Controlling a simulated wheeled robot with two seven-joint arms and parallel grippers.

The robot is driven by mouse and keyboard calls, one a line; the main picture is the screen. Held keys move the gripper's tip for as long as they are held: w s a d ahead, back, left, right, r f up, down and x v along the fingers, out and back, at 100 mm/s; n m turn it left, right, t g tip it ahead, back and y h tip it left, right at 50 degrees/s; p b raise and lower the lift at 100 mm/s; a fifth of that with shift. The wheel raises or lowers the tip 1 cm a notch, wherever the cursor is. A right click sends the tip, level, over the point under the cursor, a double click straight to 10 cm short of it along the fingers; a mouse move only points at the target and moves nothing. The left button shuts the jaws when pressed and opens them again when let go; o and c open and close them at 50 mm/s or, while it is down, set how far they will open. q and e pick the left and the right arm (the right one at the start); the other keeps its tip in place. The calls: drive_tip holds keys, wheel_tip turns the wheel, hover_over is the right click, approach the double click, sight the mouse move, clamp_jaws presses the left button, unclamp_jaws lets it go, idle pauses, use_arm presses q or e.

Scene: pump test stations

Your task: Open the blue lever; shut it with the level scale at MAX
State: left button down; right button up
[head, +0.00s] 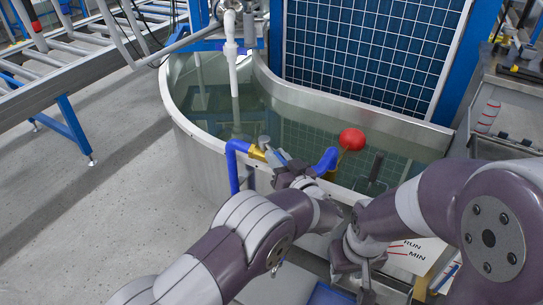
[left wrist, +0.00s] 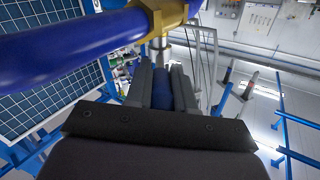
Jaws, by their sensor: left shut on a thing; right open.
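My left gripper (head: 284,168) is at the valve on the tank's near rim. In the left wrist view its fingers (left wrist: 162,88) are shut on the blue lever (left wrist: 163,98), just below the brass valve body (left wrist: 160,18) and its metal stem. In the head view my gripper and arm largely cover the lever, so its angle is hard to tell. The level scale (head: 420,250) shows the RUN and MIN marks with red lines; my right arm covers its upper part, and MAX is not visible. My right gripper (head: 352,270) is open and empty, low in front of the tank.
Blue pipe (head: 236,150) runs to the valve. A white pipe (head: 232,65) hangs into the tank. A roller conveyor (head: 75,50) stands left; the floor (head: 90,220) before it is clear.

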use_arm(q)
drive_tip(key=shift+w+d+n+g+y, duration=0.1)
drive_tip(key=shift+d+n+g+y, duration=0.25)
drive_tip(key=shift+y, duration=0.25)
drive_tip(key=c, duration=1)
unclamp_jaws()
drive_tip(key=shift+o, duration=0.2)
